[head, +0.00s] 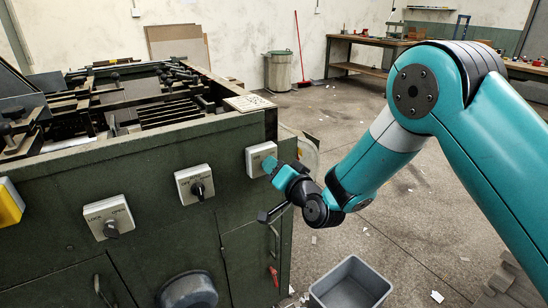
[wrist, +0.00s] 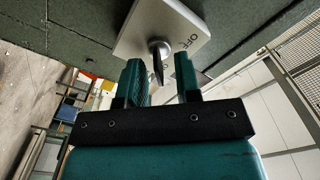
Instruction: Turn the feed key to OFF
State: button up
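A white switch plate (head: 258,157) sits at the right end of the green machine front. In the wrist view this plate (wrist: 140,30) carries the letters OFF, and the rest of its label is hidden or out of view. A dark metal key (wrist: 158,52) stands out from the plate. My gripper (head: 271,165) is at this plate and hides the key in the head view. In the wrist view my gripper (wrist: 160,70) is open, with one teal finger on each side of the key and gaps showing between. Whether the plate says feed cannot be read.
Another plate with a dark key (head: 194,184) is left of my gripper, then a LOCK/OPEN plate (head: 109,217) and a yellow switch (head: 9,203). A grey bin (head: 350,283) stands on the floor below my arm. The floor to the right is mostly clear.

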jog(key=shift+w+a, duration=0.15)
jog(key=shift+w, duration=0.1)
grip_shut()
